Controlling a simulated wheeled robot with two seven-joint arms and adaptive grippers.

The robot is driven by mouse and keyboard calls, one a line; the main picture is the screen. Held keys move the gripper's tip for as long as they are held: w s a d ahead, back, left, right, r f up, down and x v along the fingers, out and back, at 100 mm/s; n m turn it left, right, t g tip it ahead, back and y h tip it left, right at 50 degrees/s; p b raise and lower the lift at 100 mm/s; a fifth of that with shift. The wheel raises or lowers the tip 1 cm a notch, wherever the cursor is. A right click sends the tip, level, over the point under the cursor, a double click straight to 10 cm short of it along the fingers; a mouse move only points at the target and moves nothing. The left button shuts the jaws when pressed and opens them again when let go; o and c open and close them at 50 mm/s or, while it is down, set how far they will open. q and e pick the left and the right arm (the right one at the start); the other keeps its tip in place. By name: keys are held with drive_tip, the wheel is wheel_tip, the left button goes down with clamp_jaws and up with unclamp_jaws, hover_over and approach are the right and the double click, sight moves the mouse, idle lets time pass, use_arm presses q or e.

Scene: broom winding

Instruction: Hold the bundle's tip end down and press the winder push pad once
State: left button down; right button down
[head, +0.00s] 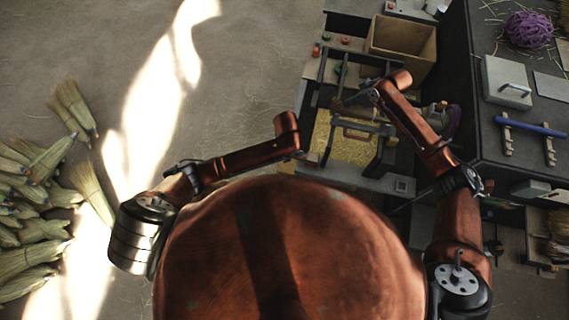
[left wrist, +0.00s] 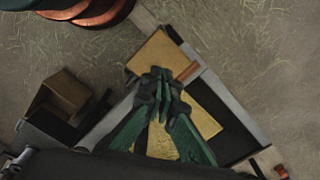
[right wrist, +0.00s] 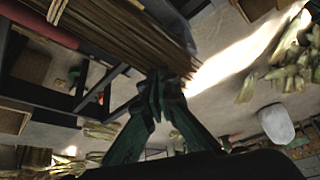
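The bundle (right wrist: 125,28) of brown straw stalks runs across the upper part of the right wrist view. My right gripper (right wrist: 160,82) has its green fingers together at the bundle's lower right end; contact is unclear. My left gripper (left wrist: 160,82) has its fingertips close together over the winder's yellow panel (left wrist: 202,108), near a short brown bar (left wrist: 187,72). The winder frame (head: 390,186) stands right of centre in the head view, with its yellow panel partly behind my arms. I cannot tell the push pad apart for certain. Both grippers are mostly hidden in the head view.
An open wooden box (head: 402,42) sits at the winder's far side. A dark bench at right carries purple twine (head: 528,29) and a blue-handled tool (head: 530,125). Several straw bundles (head: 40,228) lie on the floor at left. The floor between is clear.

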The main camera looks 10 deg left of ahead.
sight(287, 165)
use_arm(q)
drive_tip(key=shift+d+f, duration=0.1)
drive_tip(key=shift+d, duration=0.1)
drive_tip(key=shift+f, duration=2.1)
wheel_tip(287, 165, down, 10)
drive_tip(key=shift+s+r, duration=0.15)
idle(1.3)
idle(0.8)
drive_tip(key=shift+r, duration=5.85)
drive_tip(key=shift+r, duration=0.1)
wheel_tip(287, 165, up, 12)
